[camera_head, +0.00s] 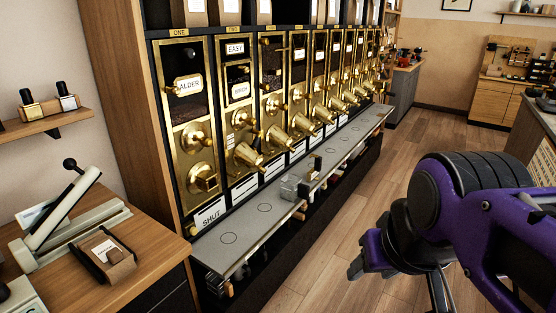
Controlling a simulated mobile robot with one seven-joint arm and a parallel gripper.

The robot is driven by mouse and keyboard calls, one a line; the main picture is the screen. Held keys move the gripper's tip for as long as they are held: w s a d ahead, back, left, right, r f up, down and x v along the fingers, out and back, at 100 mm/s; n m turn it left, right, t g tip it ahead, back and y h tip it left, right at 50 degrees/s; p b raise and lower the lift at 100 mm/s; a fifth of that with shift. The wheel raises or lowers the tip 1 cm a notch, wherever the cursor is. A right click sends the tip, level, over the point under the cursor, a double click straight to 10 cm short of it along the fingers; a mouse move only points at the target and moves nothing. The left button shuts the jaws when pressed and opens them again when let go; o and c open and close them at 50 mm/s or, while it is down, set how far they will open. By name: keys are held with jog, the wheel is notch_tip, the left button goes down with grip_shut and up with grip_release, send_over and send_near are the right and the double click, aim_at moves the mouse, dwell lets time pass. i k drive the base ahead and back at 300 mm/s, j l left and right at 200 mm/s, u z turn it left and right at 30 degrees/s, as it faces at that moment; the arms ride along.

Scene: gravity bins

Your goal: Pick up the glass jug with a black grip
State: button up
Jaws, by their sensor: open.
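A small clear glass jug (289,188) stands on the grey metal ledge below the row of brass dispensers. A dark part, which looks like its black grip, shows at its right side. My gripper (396,277) is at the lower right, over the wooden floor and in front of the ledge. It is open, with its dark fingers pointing down and nothing seen between them. It is well apart from the jug, to the right of it and nearer to me.
The ledge (228,252) has a front rail and circle marks. Brass spouts (249,155) jut out above it. A small dark and brass item (315,165) stands beyond the jug. A wooden counter (145,235) with a lever device is at left. The floor (335,215) before the ledge is clear.

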aim_at(292, 188)
jog(key=i+l, duration=0.25)
jog(key=i, duration=0.25)
jog(key=i+l+u, duration=0.1)
jog(key=i, duration=0.35)
jog(key=l, duration=0.1)
